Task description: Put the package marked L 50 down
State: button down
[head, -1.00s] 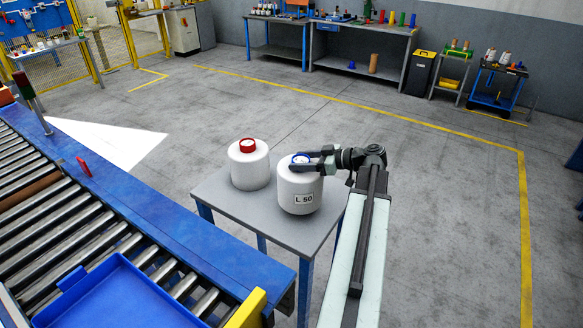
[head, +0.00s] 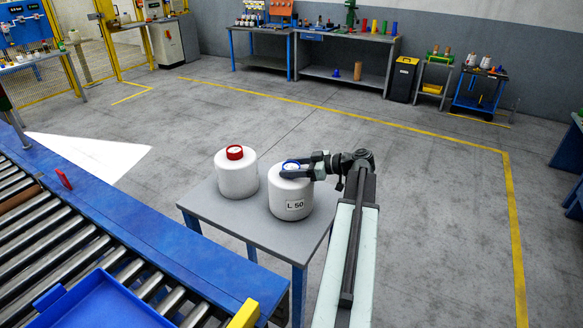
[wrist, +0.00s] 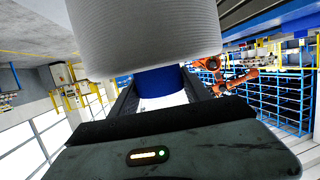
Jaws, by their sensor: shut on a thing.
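The package marked L 50 (head: 290,197) is a white yarn bobbin with a blue ring on top and a label on its front. It is upright at the right part of a small grey table (head: 235,222). My gripper (head: 293,170) is shut on the blue top of this package. In the wrist view the white body (wrist: 150,40) and the blue top (wrist: 158,82) sit between my fingers. I cannot tell if its base touches the tabletop. A second white bobbin with a red top (head: 236,178) stands to the left, a little apart.
A blue roller conveyor (head: 110,225) with a blue tray (head: 100,300) runs along the left, close to the table. A yellow block (head: 243,315) is at its near end. The floor behind and right is open. Workbenches (head: 345,65) line the back wall.

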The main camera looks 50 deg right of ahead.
jog(key=shift+w+a+f, duration=0.1)
jog(key=shift+a+f, duration=0.1)
jog(key=shift+w+f, duration=0.1)
jog(key=shift+f, duration=0.1)
jog(key=c, duration=0.5)
grip_release()
jog(key=shift+s+d+r+p, duration=0.15)
jog(key=shift+s+r+p, duration=0.15)
jog(key=shift+s+r, duration=0.1)
jog(key=p+v, duration=0.3)
jog(key=v, duration=0.8)
jog(key=shift+s, duration=0.2)
